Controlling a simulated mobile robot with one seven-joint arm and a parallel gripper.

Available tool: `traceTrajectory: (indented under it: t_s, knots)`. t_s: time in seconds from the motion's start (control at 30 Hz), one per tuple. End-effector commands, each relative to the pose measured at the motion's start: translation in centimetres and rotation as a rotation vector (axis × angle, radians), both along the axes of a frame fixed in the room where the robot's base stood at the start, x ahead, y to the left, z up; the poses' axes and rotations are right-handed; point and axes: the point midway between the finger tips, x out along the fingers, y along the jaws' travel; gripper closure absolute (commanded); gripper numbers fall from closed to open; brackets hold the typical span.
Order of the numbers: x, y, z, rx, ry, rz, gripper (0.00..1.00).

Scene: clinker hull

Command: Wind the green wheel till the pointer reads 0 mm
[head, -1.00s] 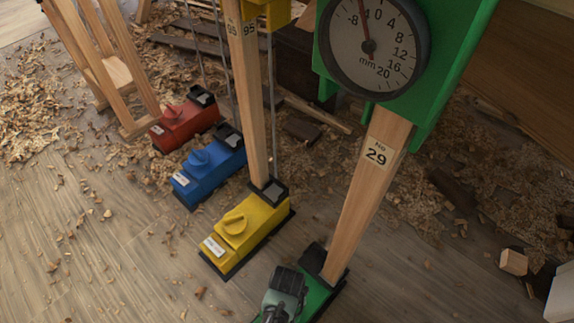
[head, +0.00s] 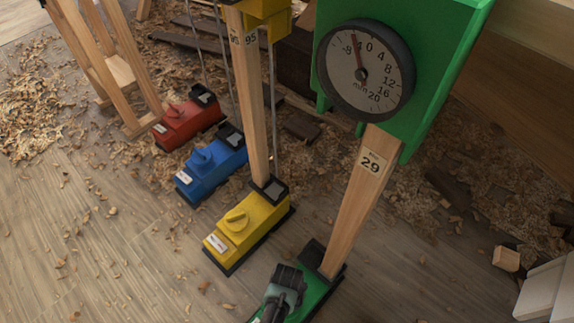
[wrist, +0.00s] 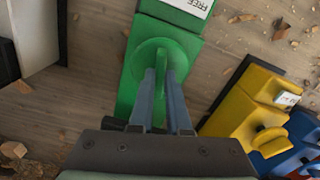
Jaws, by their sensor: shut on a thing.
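The green wheel (wrist: 143,58) is a round knob with a raised grip on the green base, in the wrist view. My gripper (wrist: 162,72) is shut on that grip, one finger on each side. In the head view my gripper (head: 286,286) is over the green base (head: 318,292) at the bottom and hides the wheel. The round white dial (head: 378,82) on the green box has a mm scale. Its red pointer (head: 357,55) points up and slightly left, near the -4 mark, left of 0.
A wooden post (head: 350,200) labelled 29 rises from the green base to the green box (head: 440,50). Yellow (head: 250,225), blue (head: 210,170) and red (head: 188,122) bases stand to its left. Wood shavings and a small block (head: 506,258) lie on the floor.

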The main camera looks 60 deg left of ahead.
Motion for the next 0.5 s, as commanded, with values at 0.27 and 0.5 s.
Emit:
traceTrajectory:
  t_s: [0.27, 0.5]
  knots:
    - [0.07, 0.01, -0.03, 0.001, -0.002, -0.009, 1.00]
    - [0.08, 0.02, -0.02, 0.001, -0.003, -0.008, 0.69]
